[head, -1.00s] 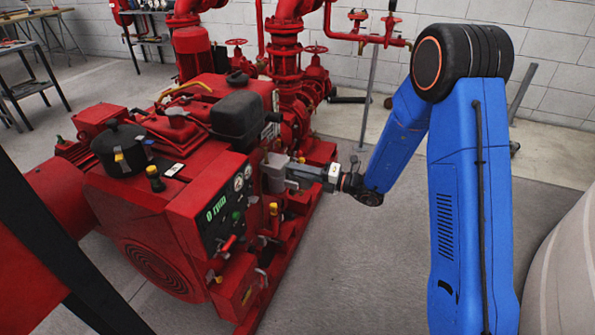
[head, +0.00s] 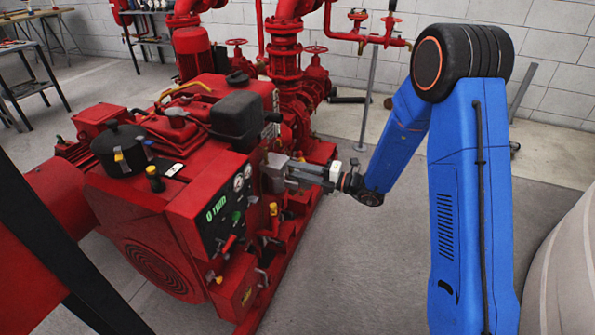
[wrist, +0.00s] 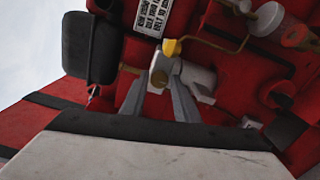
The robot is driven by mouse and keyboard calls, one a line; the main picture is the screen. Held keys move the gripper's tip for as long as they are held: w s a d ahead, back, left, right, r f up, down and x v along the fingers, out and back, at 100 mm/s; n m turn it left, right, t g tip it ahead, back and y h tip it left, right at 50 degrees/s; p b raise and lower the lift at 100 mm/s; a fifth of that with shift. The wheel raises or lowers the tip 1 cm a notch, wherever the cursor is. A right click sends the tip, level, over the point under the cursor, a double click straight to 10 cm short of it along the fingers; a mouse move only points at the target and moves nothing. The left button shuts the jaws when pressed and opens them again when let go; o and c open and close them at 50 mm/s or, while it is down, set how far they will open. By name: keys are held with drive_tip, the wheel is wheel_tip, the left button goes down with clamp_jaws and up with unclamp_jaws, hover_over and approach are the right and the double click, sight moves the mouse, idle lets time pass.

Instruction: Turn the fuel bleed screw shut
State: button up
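A small yellow screw head (wrist: 172,47), which looks like the fuel bleed screw, sits on a pale metal fitting (wrist: 200,84) on the red engine, in the wrist view. My gripper (wrist: 157,82) reaches toward this fitting from below. In the head view my gripper (head: 280,172) is at the right side of the engine (head: 170,200), where the screw is hard to make out.
The black tank (wrist: 90,48) is close on the left in the wrist view. A brown pipe (wrist: 225,45) runs beside the screw. The panel (head: 222,215) reading 0 rpm is left of my gripper. Floor (head: 350,270) to the right is clear.

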idle(0.3)
drive_tip(key=v, duration=1.7)
drive_tip(key=shift+d, duration=0.15)
drive_tip(key=s+a+r+n+g+h, duration=0.1)
drive_tip(key=s+r+n+g+h, duration=0.25)
drive_tip(key=s+n, duration=0.7)
drive_tip(key=s+r+n+g+h, duration=0.3)
drive_tip(key=s+r+n+g, duration=0.15)
drive_tip(key=s+n, duration=0.6)
drive_tip(key=s+d+r+n+t+h, duration=0.3)
drive_tip(key=s+d+n+h, duration=0.2)
drive_tip(key=d+n, duration=0.3)
drive_tip(key=s+d+r+n+t+h, duration=0.3)
drive_tip(key=s+d+n+h, duration=0.2)
drive_tip(key=s+d+n, duration=0.2)
drive_tip(key=shift+d+r+n+t, duration=0.3)
drive_tip(key=shift+d+n, duration=0.2)
drive_tip(key=shift+n, duration=0.5)
